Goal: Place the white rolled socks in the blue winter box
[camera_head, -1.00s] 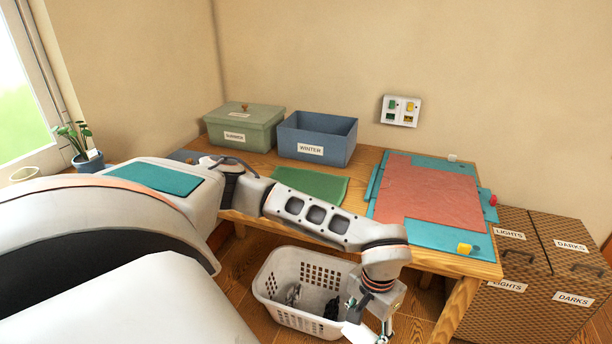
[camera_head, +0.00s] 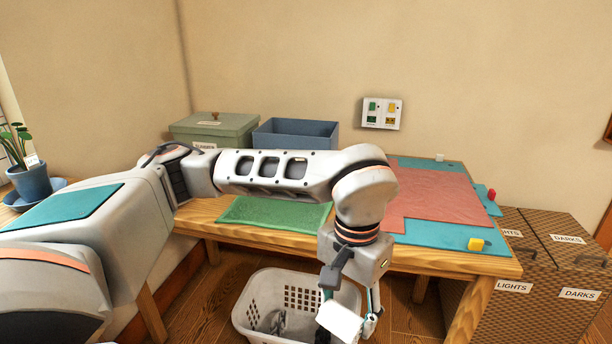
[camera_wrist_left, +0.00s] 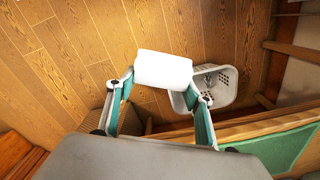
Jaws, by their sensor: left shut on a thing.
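My left gripper (camera_head: 350,312) is shut on the white rolled socks (camera_head: 339,322), a plain white roll. In the left wrist view the roll (camera_wrist_left: 163,70) sits between the two fingertips of the gripper (camera_wrist_left: 160,84). It is held in the air in front of the table edge, by the laundry basket. The blue winter box (camera_head: 296,128) stands open at the back of the table, beside the green lidded box. My left arm hides its front and label, and I cannot see its inside floor. My right gripper is not in view.
The white basket (camera_head: 262,298) on the floor holds dark and grey items. A green lidded box (camera_head: 215,130), a green mat (camera_head: 275,213) and a red cloth (camera_head: 440,190) are on the table (camera_head: 215,229). Patterned hampers (camera_head: 550,270) stand at the right. A potted plant (camera_head: 30,181) is at the left.

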